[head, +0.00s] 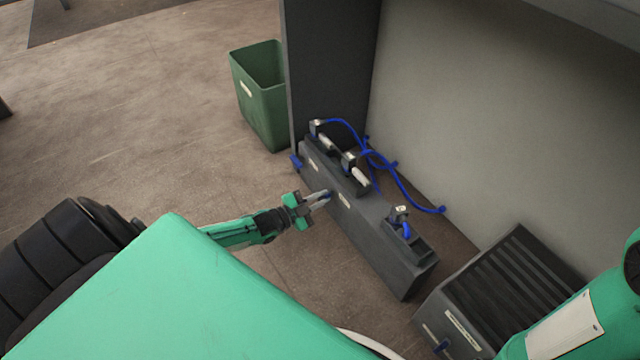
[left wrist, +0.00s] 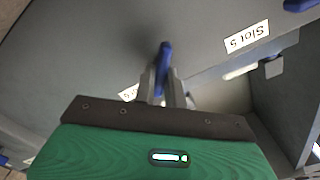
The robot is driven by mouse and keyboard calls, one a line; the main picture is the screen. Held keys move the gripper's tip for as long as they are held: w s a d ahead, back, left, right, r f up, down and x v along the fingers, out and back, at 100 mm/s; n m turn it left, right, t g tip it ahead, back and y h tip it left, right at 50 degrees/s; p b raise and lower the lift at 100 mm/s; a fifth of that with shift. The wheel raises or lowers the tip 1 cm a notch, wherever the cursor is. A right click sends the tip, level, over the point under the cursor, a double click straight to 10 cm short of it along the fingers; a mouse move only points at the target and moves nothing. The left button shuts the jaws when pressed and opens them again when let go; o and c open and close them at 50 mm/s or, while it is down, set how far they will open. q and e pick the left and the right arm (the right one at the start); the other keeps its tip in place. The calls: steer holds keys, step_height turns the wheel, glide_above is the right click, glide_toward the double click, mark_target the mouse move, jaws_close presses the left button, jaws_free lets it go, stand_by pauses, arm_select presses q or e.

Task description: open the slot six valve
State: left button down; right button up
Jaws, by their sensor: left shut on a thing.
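The long dark grey manifold box (head: 375,243) stands on the floor against the panel. My left gripper (head: 325,196) reaches its front face and is shut on a small blue valve handle (left wrist: 164,58). The handle sticks out between the fingertips in the left wrist view. A label (left wrist: 128,92) beside the fingers is mostly covered, so its number cannot be read. A "Slot 5" label (left wrist: 247,37), upside down, is to the right, with another blue handle (left wrist: 299,4) at the top edge. A blue handle (head: 296,161) also shows at the manifold's far left end. My right gripper is out of view.
Connectors (head: 353,170) and blue hoses (head: 400,185) are on and behind the manifold. A green bin (head: 262,105) stands behind the dark upright panel (head: 325,70). A dark ribbed box (head: 510,285) is at the right. Open floor (head: 150,130) lies to the left.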

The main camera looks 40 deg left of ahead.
arm_select(q)
steer(key=m+p, duration=0.1)
steer(key=m, duration=0.2)
steer(key=shift+s+d+p, duration=0.1)
steer(key=shift+p, duration=0.2)
steer(key=m, duration=0.2)
steer(key=m+p, duration=0.1)
steer(key=m, duration=0.3)
steer(key=shift+d+f+m, duration=0.1)
steer(key=shift+f+m, duration=0.2)
steer(key=shift+m, duration=0.1)
steer(key=c, duration=1.5)
jaws_free()
steer(key=shift+o, duration=0.2)
